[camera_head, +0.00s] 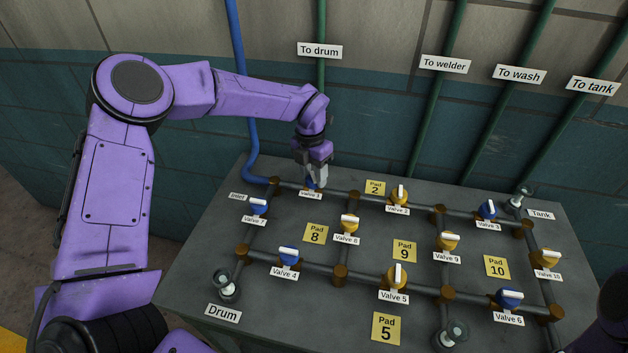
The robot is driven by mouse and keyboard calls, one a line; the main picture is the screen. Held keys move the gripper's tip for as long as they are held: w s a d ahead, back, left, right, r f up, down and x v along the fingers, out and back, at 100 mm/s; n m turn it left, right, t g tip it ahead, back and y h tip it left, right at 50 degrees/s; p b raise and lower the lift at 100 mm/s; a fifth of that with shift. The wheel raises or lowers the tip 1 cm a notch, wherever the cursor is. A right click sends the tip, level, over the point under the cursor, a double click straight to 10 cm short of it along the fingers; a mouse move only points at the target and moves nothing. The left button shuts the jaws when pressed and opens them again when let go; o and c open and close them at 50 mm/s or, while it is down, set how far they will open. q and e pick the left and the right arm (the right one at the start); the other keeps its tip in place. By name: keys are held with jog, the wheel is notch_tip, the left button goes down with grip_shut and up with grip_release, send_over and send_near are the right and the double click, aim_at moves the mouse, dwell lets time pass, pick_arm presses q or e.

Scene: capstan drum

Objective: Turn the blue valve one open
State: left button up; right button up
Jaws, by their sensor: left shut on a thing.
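The blue valve 1 (309,184) sits on the back pipe of the grey table, near its left end. Its white label shows just below it. My left gripper (314,180) reaches down over it from above and is shut on its handle. The fingers hide most of the handle, so I cannot tell its angle. A part of my right arm shows at the lower right edge; its gripper is not in view.
Valve 2 (399,195), yellow, and valve 7 (258,206), blue, stand on either side. Several other blue and yellow valves sit on the pipe grid. The grey table (200,290) stands against the wall, where green pipes (435,110) and a blue pipe (240,80) run up.

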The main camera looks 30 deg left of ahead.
aim_at(309, 179)
pick_arm(q)
jog(key=n+b, duration=0.5)
jog(key=n, duration=0.1)
jog(key=shift+a+f+n+t, duration=0.1)
jog(key=shift+f+n+t, duration=0.05)
jog(key=shift+n+t, duration=0.15)
jog(key=n+b, duration=0.2)
jog(key=n, duration=0.1)
jog(key=shift+b, duration=0.4)
jog(key=shift+s+r+n+b, duration=0.1)
jog(key=shift+r+n+b, duration=0.1)
jog(key=shift+n+b, duration=0.85)
jog(key=shift+n, duration=0.25)
jog(key=o, duration=1)
jog(key=shift+o, duration=0.2)
notch_tip(309, 179, up, 10)
jog(key=shift+s+a+r, duration=0.25)
jog(key=shift+s+a, duration=0.05)
jog(key=shift+s, duration=0.05)
